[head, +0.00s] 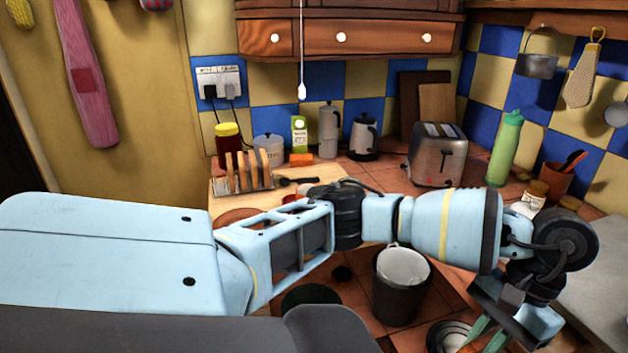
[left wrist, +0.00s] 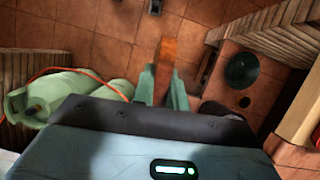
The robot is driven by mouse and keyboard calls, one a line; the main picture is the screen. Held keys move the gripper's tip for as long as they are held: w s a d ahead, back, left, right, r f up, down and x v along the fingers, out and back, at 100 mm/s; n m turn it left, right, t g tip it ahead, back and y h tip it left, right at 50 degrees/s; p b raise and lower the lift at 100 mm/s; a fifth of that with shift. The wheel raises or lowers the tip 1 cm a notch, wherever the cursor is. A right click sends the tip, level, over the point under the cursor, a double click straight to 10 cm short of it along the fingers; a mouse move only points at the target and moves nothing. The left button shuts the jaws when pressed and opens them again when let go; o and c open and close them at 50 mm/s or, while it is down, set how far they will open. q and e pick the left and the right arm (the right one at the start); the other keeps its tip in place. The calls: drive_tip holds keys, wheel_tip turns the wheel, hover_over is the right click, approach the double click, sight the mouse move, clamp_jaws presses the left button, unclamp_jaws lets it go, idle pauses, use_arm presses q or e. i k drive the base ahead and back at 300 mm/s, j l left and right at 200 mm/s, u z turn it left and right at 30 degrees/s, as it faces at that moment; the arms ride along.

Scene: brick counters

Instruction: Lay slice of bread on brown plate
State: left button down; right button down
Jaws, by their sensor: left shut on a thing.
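My left gripper (head: 487,338) hangs at the lower right of the head view, pointing down, its fingertips near the bottom edge. In the left wrist view my left gripper (left wrist: 163,88) is shut on a brown slice of bread (left wrist: 166,54), seen edge-on between the green fingers. A brown round thing, likely the brown plate (head: 234,216), lies on the wooden counter at the left, partly hidden behind my arm. The gripper is far to its right. My right gripper is not in view.
A rack with several bread slices (head: 243,173) stands behind the plate. A toaster (head: 437,155), a green bottle (head: 506,150) and a kettle (head: 364,137) stand at the back. A dark bin (head: 397,292) stands on the tiled floor. A gas cylinder (left wrist: 70,95) shows near the gripper.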

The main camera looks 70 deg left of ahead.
sight(249, 214)
drive_tip(key=k+l+u, duration=0.1)
drive_tip(key=l, duration=0.15)
drive_tip(key=u, duration=1.7)
